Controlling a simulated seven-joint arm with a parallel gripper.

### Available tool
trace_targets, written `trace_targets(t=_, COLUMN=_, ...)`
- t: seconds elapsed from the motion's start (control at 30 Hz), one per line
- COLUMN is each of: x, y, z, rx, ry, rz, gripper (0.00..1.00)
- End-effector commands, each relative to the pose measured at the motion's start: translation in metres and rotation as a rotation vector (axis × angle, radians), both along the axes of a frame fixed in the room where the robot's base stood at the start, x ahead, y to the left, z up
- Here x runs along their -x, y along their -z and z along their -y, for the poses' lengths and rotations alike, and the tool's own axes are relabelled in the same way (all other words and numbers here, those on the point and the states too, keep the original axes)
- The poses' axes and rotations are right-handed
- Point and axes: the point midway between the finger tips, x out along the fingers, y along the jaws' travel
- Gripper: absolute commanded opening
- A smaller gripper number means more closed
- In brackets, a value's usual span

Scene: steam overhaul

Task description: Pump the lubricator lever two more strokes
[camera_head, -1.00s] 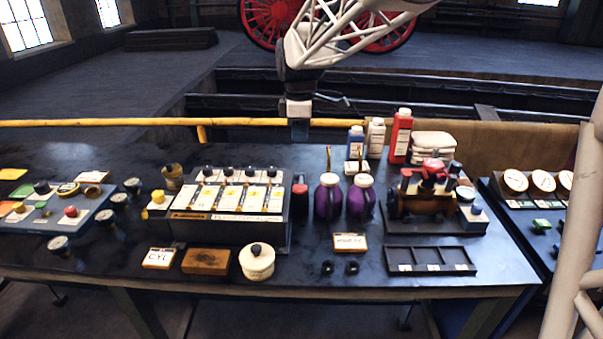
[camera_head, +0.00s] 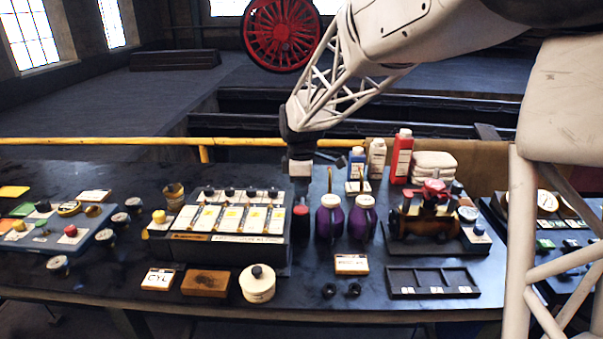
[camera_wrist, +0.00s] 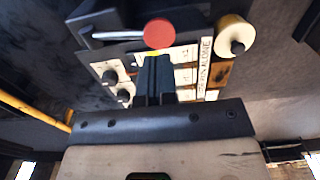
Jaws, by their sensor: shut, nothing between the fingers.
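The lubricator (camera_head: 240,220) is a dark box on the bench with a row of white and yellow panels and black knobs on top. Its lever ends in a red knob (camera_head: 300,210) at the box's right side. My gripper (camera_head: 301,193) is shut and empty, pointing down just above the red knob. It also shows in the wrist view (camera_wrist: 158,62). I cannot tell whether the fingertips touch the knob.
Two purple oil cans (camera_head: 330,218) stand close to the right of the lever. A lidded cream pot (camera_head: 257,286) and a wooden box (camera_head: 205,283) sit in front. Bottles (camera_head: 401,157) stand behind, and a brass and red model (camera_head: 430,222) stands at right.

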Motion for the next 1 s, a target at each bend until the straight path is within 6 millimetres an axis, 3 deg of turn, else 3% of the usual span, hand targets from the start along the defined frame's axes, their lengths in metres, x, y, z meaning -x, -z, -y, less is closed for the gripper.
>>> trace_targets(t=0.2, x=0.000, y=0.029, z=0.000, rx=0.000, ry=0.000, rz=-0.001, gripper=0.00)
trace_targets(t=0.4, x=0.000, y=0.043, z=0.000, rx=0.000, ry=0.000, rz=0.000, gripper=0.00)
trace_targets(t=1.0, x=0.002, y=0.048, z=0.000, rx=0.001, ry=0.001, rz=0.018, gripper=0.00)
